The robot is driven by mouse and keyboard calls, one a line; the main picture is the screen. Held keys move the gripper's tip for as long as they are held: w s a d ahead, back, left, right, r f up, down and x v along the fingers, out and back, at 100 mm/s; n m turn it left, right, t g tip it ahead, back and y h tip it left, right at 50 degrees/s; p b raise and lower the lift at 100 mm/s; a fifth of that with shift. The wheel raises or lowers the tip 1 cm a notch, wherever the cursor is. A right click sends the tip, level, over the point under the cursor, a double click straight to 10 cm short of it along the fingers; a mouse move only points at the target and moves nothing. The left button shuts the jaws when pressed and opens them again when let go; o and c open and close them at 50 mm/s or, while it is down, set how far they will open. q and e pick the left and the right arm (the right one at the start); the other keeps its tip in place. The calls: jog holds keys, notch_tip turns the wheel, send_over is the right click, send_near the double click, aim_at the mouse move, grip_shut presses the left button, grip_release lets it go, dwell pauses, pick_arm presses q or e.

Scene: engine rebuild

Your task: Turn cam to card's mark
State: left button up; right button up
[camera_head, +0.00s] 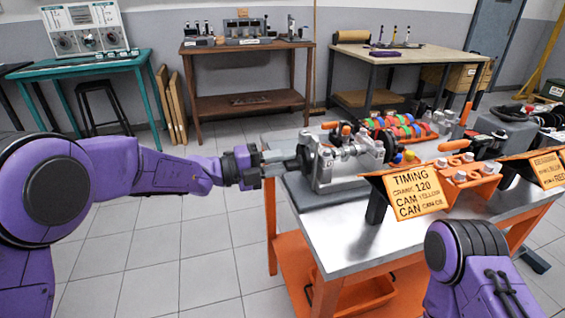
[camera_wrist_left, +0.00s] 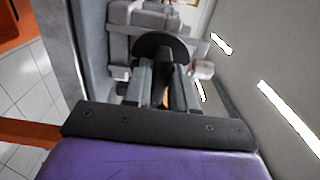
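The grey engine block (camera_head: 335,165) stands on a plate at the left end of the metal-topped bench. A dark shaft (camera_head: 284,165) sticks out of its left side, with a dark disc (camera_wrist_left: 165,48) near it in the left wrist view. The cam's own mark is too small to make out. My left gripper (camera_head: 264,164) is at that shaft, its fingers apart on either side (camera_wrist_left: 163,85); contact is unclear. A small yellow ball (camera_head: 409,155) sits right of the block. My right gripper is out of view.
A second orange card (camera_head: 549,170) stands at the right. Red and green parts (camera_head: 400,127) lie at the back of the bench. The front bench top (camera_head: 345,236) is clear.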

pick_arm(q)
jog(key=shift+o, duration=1)
jog(key=shift+a, duration=0.1)
jog(key=b+v, duration=0.1)
jog(key=v, duration=0.9)
jog(key=shift+a, duration=0.25)
